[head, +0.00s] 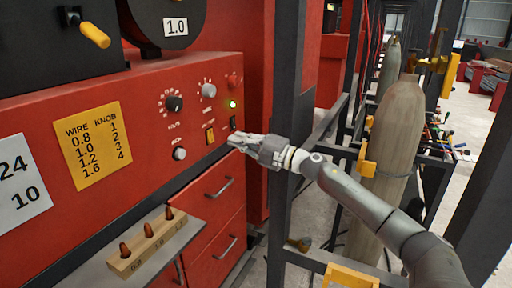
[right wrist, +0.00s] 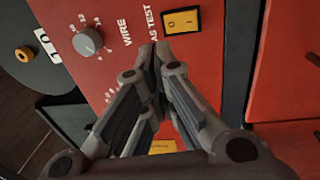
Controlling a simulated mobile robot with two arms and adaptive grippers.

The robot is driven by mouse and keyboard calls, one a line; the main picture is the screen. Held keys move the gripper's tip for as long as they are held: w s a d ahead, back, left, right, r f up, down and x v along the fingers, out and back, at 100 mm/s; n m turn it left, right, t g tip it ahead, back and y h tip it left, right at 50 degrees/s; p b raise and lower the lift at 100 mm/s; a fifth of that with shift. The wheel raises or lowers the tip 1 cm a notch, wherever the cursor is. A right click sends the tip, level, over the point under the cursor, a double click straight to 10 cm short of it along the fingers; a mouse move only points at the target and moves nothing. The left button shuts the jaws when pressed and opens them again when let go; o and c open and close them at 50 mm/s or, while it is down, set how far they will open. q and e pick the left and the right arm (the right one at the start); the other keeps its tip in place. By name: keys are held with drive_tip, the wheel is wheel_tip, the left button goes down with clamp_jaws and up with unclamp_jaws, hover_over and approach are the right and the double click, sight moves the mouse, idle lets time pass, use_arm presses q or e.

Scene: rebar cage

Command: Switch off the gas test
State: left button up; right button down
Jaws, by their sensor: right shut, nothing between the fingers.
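The gas test switch is a yellow rocker in a black frame on the red machine panel. In the head view it (head: 210,134) sits just left of my right gripper (head: 233,139). In the right wrist view the switch (right wrist: 181,21) is at the top, beside the partly covered lettering "AS TEST", with small marks on its face. My right gripper (right wrist: 155,48) is shut and empty, its tips close to the panel and below the switch in that picture. I cannot tell whether they touch the panel, or which way the rocker is tipped. My left gripper is not in view.
A dark post (head: 285,110) and a gas cylinder (head: 393,140) stand right of the panel.

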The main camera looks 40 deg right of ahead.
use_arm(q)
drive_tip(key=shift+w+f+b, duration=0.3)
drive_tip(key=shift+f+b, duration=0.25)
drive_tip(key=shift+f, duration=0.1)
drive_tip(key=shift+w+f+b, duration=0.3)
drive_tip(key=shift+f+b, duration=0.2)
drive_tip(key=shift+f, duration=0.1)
use_arm(e)
drive_tip(key=s, duration=0.1)
drive_tip(key=s+d, duration=0.1)
drive_tip(key=s, duration=0.1)
drive_tip(key=s+d, duration=0.1)
drive_tip(key=shift+s+r, duration=0.4)
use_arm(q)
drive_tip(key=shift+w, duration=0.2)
